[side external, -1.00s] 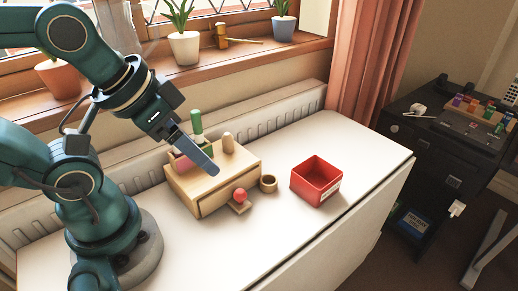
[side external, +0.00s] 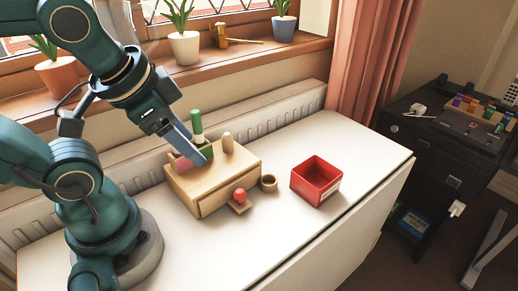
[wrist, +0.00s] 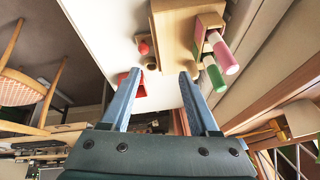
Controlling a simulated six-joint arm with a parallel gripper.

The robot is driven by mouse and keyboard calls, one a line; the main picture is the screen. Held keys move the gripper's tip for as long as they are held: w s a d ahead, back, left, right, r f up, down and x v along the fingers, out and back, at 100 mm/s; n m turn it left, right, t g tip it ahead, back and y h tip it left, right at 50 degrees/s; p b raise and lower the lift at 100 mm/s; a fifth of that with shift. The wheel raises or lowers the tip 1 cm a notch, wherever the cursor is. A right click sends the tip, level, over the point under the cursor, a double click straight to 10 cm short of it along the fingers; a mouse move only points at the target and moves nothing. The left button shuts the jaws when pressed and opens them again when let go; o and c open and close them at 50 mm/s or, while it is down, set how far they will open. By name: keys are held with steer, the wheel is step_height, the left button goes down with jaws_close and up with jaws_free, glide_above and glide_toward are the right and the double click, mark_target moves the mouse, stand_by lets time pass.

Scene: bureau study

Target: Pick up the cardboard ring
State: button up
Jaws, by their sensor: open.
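The cardboard ring (side external: 268,184) is a small brown ring on the white table, just right of the wooden drawer box (side external: 212,188). In the wrist view the ring (wrist: 150,63) shows near the top middle, between and beyond the fingertips. My gripper (side external: 203,160) is above the drawer box in the side view, to the left of the ring and apart from it. In the wrist view its two blue fingers (wrist: 160,74) are spread, with nothing held between them.
A red ball (side external: 240,195) sits at the box front, beside the ring. A red open box (side external: 326,190) stands to the right. The table's front is clear.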

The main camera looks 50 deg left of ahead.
steer(key=w+a+m+g+y, duration=0.3)
steer(key=w+a+m+y, duration=0.15)
steer(key=m, duration=0.25)
steer(key=m+t+y, duration=0.2)
steer(key=m+y, duration=0.4)
steer(key=m, duration=0.5)
glide_above(270, 187)
step_height(270, 187, down, 9)
steer(key=d+f+m, duration=0.1)
steer(key=f, duration=0.1)
steer(key=s+d+f+m+t, duration=0.1)
steer(key=d, duration=0.1)
steer(key=s+d+f+m+t, duration=0.1)
steer(key=f, duration=0.1)
steer(key=shift+s+d+f+m, duration=0.1)
steer(key=shift+d+f+m, duration=0.1)
steer(key=shift+f+m, duration=0.2)
steer(key=shift+s+d+f, duration=0.1)
steer(key=shift+s+f, duration=0.1)
steer(key=shift+f, duration=0.05)
steer(key=shift+t, duration=0.3)
steer(key=shift+x, duration=2.45)
jaws_close()
